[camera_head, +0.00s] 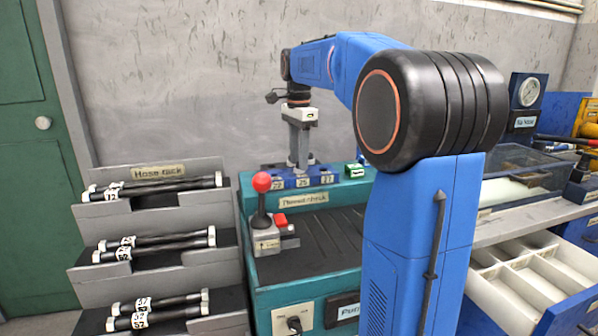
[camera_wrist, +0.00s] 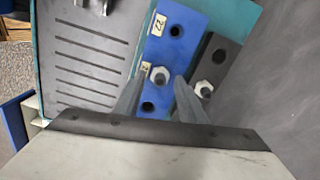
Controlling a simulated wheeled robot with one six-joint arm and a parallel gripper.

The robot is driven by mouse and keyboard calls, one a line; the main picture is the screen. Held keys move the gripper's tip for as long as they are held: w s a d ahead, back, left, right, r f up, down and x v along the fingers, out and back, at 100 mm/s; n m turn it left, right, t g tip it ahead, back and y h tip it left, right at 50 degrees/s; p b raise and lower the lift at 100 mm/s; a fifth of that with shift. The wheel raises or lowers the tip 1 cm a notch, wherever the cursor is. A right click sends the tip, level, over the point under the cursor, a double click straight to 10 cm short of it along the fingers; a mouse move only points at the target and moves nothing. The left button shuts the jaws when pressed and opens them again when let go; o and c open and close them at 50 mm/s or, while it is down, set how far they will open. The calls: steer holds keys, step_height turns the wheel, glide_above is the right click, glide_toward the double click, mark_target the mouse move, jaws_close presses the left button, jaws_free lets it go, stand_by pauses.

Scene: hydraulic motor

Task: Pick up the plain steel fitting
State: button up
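My gripper (camera_head: 299,165) points straight down over a blue block (camera_head: 316,180) with labelled holes, on the teal bench. In the wrist view my gripper (camera_wrist: 158,86) is open, its two fingers apart. A steel hex fitting (camera_wrist: 159,76) sits in the middle hole of the blue block (camera_wrist: 181,20) and shows between the fingertips. The holes on either side of it are empty. A second hex fitting (camera_wrist: 203,89) sits on a dark block (camera_wrist: 213,70) right of the right finger. I cannot tell whether the fingers touch the nearer fitting.
A red-knobbed lever (camera_head: 262,183) stands on the bench (camera_head: 315,236) in front of the block. A hose rack (camera_head: 165,225) stands on the left. A white drawer (camera_head: 535,275) with compartments is open at the right. A grey wall is close behind the block.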

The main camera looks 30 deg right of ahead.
jaws_close()
steer(key=shift+r, duration=0.1)
